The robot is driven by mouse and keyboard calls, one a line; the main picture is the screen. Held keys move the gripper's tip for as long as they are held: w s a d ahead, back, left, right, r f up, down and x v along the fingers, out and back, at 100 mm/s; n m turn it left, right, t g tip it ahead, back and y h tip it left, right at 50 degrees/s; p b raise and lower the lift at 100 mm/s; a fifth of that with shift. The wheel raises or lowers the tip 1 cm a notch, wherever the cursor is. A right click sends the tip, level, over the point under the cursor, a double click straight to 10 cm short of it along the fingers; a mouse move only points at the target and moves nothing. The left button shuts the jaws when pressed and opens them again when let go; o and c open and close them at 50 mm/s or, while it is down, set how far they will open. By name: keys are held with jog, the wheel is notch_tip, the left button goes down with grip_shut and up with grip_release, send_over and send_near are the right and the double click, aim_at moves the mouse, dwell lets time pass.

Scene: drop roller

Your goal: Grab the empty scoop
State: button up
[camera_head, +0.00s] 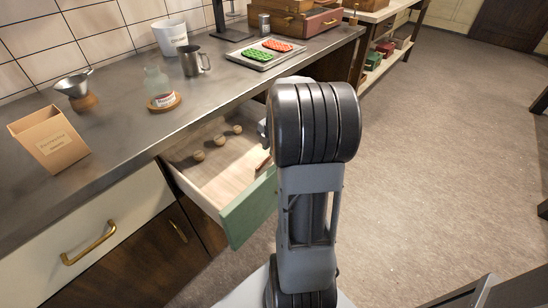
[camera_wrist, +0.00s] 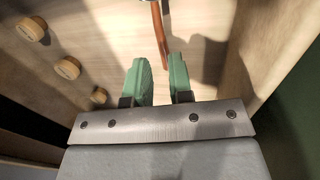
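The scoop (camera_wrist: 160,34) shows at the top of the wrist view as a thin reddish-brown handle on the pale drawer floor; its head is out of the frame. In the head view, a small brown piece shows in the drawer beside my arm, mostly hidden. My gripper (camera_wrist: 157,66) is over the open drawer with its two green fingers apart. The near end of the handle lies just ahead of the gap between the fingertips, nearer the right finger. No grip on it shows.
The open drawer (camera_head: 249,208) has a green front and holds three round wooden pieces (camera_wrist: 68,68) at the left. Its side wall (camera_wrist: 277,50) is close on the gripper's right. The counter above holds a box (camera_head: 48,138), a glass bottle (camera_head: 158,88) and a metal mug (camera_head: 192,62).

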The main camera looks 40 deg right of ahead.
aim_at(269, 158)
jog(key=shift+b+x, duration=0.75)
jog(key=shift+x, duration=2.1)
jog(key=shift+s, duration=0.1)
jog(key=shift+c, duration=0.4)
grip_shut()
